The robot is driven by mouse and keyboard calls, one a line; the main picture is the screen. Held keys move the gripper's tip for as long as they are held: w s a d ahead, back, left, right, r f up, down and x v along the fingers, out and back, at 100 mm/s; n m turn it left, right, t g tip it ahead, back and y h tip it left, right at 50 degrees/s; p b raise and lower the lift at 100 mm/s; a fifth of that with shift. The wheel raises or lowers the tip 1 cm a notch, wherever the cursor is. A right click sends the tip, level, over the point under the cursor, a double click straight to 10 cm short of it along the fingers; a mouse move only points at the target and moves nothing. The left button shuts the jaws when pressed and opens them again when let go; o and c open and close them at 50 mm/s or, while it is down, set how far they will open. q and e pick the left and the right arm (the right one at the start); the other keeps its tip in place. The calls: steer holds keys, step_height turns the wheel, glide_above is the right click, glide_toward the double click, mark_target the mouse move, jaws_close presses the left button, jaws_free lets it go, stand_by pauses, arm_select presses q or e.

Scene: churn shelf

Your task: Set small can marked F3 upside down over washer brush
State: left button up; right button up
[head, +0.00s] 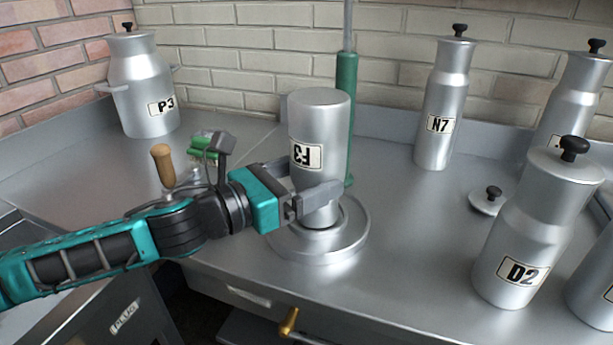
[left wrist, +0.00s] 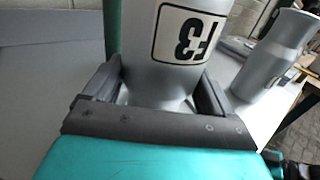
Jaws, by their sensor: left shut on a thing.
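The small can marked F3 (head: 318,120) is upside down, its label inverted and its flat base on top. My left gripper (head: 318,197) is shut around the can's narrow neck near its lower end. The can stands over the middle of a round metal washer base (head: 287,243); whether its mouth touches the base I cannot tell. The washer brush is not visible; the can hides the middle of the base. In the left wrist view the can (left wrist: 165,75) sits between both fingers. My right gripper is not in view.
A green upright pole (head: 346,110) stands just behind the can. Can P3 (head: 143,85) is at the back left, can N7 (head: 440,105) at the back right, can D2 (head: 535,235) at the front right. A loose lid (head: 487,203) lies on the counter. A wooden handle (head: 163,165) rises behind my left arm.

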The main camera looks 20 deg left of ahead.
arm_select(q)
steer(key=shift+f, duration=0.2)
steer(key=o, duration=1.1)
steer(key=shift+f, duration=0.1)
steer(key=shift+s+a, duration=0.1)
